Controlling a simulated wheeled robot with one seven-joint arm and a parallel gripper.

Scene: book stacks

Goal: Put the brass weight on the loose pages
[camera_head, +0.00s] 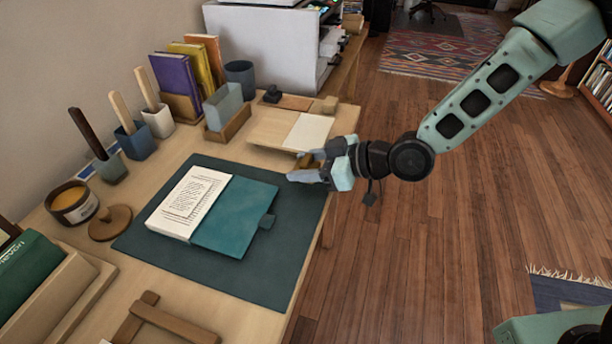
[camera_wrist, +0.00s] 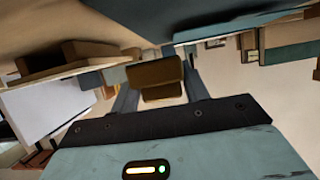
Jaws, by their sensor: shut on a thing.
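My gripper (camera_head: 306,167) is shut on a brass-brown block, the brass weight (camera_head: 304,160), over the right edge of the desk mat. The weight also shows between the two fingers in the wrist view (camera_wrist: 156,74). An open teal book (camera_head: 236,217) with a printed white page (camera_head: 187,203) lies on the mat. I cannot tell whether the sheet or the printed page is the loose pages.
The dark mat (camera_head: 262,282) covers the desk's middle, with bare room in front of the book. Upright books (camera_head: 176,77), a grey-blue holder (camera_head: 223,105) and several small pots stand along the back. A candle jar (camera_head: 73,202) stands at left. Open floor lies right of the desk.

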